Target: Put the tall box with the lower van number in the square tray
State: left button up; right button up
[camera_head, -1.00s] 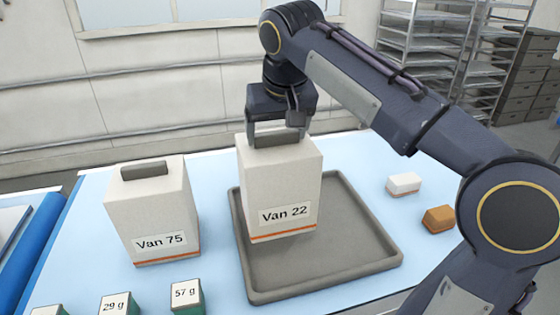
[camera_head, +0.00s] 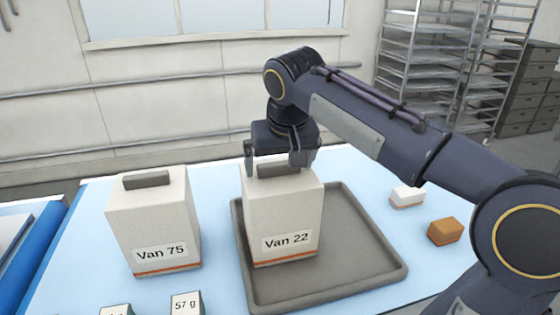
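The tall white box labelled Van 22 (camera_head: 283,215) stands upright in the left part of the grey square tray (camera_head: 372,280). A grey handle is on its top. My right gripper (camera_head: 276,170) is at this handle, its fingers spread on either side, and looks open. The tall white box labelled Van 75 (camera_head: 153,220) stands upright on the light blue table, left of the tray and apart from it. My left gripper is not in view.
A small white block (camera_head: 406,197) and a brown block (camera_head: 445,231) lie right of the tray. Small labelled boxes, one reading 57 g (camera_head: 186,304), stand at the front left, partly cut off. The tray's right part is clear.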

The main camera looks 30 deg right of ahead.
jog(key=shift+r, duration=0.2)
jog(key=p+v, duration=0.2)
jog(key=v, duration=1)
jog(key=s+a+f+y, duration=0.1)
jog(key=s+f, duration=0.5)
jog(key=f, duration=0.3)
jog(key=s+a+f+t+y, duration=0.1)
jog(key=s+f, duration=0.4)
jog(key=f, duration=0.5)
jog(key=s+a+f+n+y, duration=0.1)
jog(key=s+a+f+y, duration=0.1)
jog(key=s+f, duration=0.4)
jog(key=shift+s+a+f+y, duration=0.1)
jog(key=shift+s+f+y, duration=0.1)
jog(key=shift+f, duration=0.65)
jog(key=shift+s+a+f+y, duration=0.15)
jog(key=shift+f+y, duration=0.05)
jog(key=shift+f, duration=0.7)
